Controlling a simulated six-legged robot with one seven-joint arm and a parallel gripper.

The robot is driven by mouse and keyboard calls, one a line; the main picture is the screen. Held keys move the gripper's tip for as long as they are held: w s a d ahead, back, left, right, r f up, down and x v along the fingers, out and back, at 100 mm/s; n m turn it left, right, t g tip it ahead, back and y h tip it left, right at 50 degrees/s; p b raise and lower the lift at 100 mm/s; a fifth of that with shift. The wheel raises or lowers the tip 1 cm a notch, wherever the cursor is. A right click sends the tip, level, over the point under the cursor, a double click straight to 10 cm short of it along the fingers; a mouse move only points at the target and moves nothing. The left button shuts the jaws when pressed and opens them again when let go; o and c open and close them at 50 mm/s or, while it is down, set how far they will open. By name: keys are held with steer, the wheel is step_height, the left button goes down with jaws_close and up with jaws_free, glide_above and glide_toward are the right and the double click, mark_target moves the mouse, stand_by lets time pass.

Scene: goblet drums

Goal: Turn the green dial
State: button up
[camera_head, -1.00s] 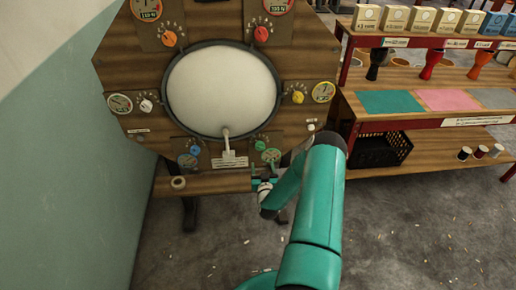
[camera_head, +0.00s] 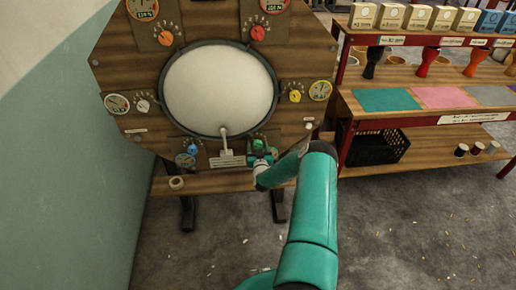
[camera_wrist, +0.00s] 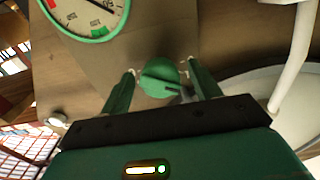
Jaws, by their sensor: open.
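The green dial (camera_wrist: 159,79) is a round knob with a raised ridge on the wooden board, in the middle of the wrist view. My gripper (camera_wrist: 160,74) is open, with one finger on each side of the dial and a visible gap on both sides. In the head view my gripper (camera_head: 262,155) is at the lower right of the big drum and mostly hides the dial. A green-rimmed gauge (camera_wrist: 92,14) sits beside the dial in the wrist view.
The wooden board (camera_head: 110,75) carries a white drum head (camera_head: 218,90), a white lever (camera_head: 224,134), and orange, red, white, yellow and blue dials. A roll of tape (camera_head: 176,183) lies on the ledge. Shelves (camera_head: 430,118) with goblet drums and boxes stand at the right.

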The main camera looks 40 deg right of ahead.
steer(key=c, duration=0.9)
steer(key=shift+c, duration=0.2)
steer(key=shift+m, duration=0.3)
steer(key=shift+a+m, duration=0.1)
steer(key=shift+m, duration=2.5)
steer(key=o, duration=0.9)
steer(key=shift+o, duration=0.2)
